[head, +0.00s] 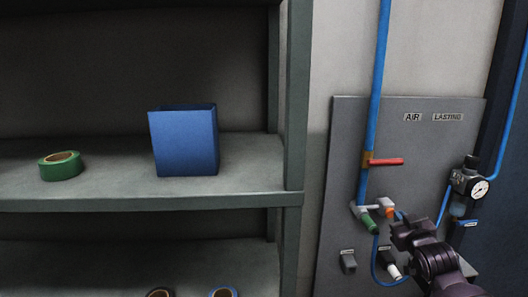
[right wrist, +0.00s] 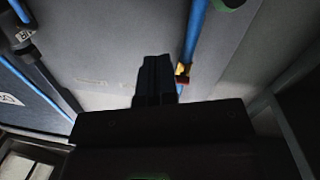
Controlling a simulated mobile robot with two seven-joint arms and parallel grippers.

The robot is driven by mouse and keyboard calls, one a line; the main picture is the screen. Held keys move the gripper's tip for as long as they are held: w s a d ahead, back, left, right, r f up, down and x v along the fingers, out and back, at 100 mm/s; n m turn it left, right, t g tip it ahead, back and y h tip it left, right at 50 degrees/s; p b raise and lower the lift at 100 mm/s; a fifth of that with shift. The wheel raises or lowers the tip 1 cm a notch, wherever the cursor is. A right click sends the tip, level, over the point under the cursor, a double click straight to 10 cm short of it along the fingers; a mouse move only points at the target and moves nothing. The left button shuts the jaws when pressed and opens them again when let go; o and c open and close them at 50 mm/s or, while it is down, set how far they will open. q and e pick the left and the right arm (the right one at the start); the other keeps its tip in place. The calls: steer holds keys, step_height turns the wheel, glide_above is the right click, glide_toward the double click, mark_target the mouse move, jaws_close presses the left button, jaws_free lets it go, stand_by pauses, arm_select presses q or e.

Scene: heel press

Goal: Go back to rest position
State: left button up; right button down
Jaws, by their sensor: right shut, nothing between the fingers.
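My right gripper (head: 401,232) comes in from the lower right in the head view, in front of the grey air panel (head: 345,150). It is shut and empty. It is close to the orange fitting and the hose below the valve; I cannot tell whether it touches them. In the right wrist view the shut fingers (right wrist: 156,80) point at the panel, beside the blue pipe (right wrist: 194,40). My left gripper is not in view.
A red-handled valve (head: 385,162) sits on the blue pipe (head: 376,80). A pressure gauge (head: 480,188) is at the right. A shelf (head: 100,203) at the left holds a blue bin (head: 185,142) and green tape (head: 60,166). More rolls lie below.

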steer(key=s+a+f+g, duration=0.2)
steer(key=s+a+f, duration=0.1)
steer(key=s+f, duration=0.6)
steer(key=s+a+f+m+g, duration=0.1)
steer(key=s+a+f, duration=0.2)
steer(key=s+f, duration=0.6)
steer(key=s+a+f+g, duration=0.2)
steer(key=s+f, duration=0.7)
steer(key=s, duration=0.9)
steer(key=shift+a+g, duration=0.3)
steer(key=shift+a, duration=0.2)
